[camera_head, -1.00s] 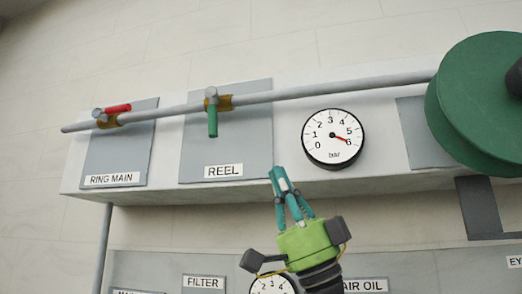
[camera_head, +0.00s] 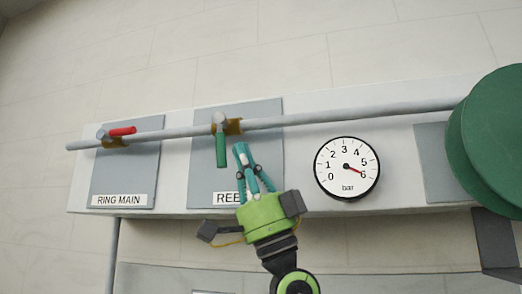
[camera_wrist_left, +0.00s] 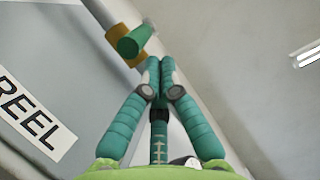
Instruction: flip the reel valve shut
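The reel valve has a green lever (camera_head: 221,150) that hangs down across the pipe from a brass body (camera_head: 234,127) above the REEL label (camera_head: 228,198). My left gripper (camera_head: 240,148) is just right of the lever in the head view, with its teal fingertips together and nothing seen between them. In the left wrist view the green lever (camera_wrist_left: 136,41) shows just beyond and left of the closed fingertips (camera_wrist_left: 160,64); I cannot tell whether they touch. The gripper covers part of the REEL label. My right gripper is not in view.
The ring main valve's red lever (camera_head: 122,131) lies along the same pipe (camera_head: 360,112) at left. A pressure gauge (camera_head: 347,169) reading near 6 bar is right of my gripper. A green reel (camera_head: 490,140) stands at far right.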

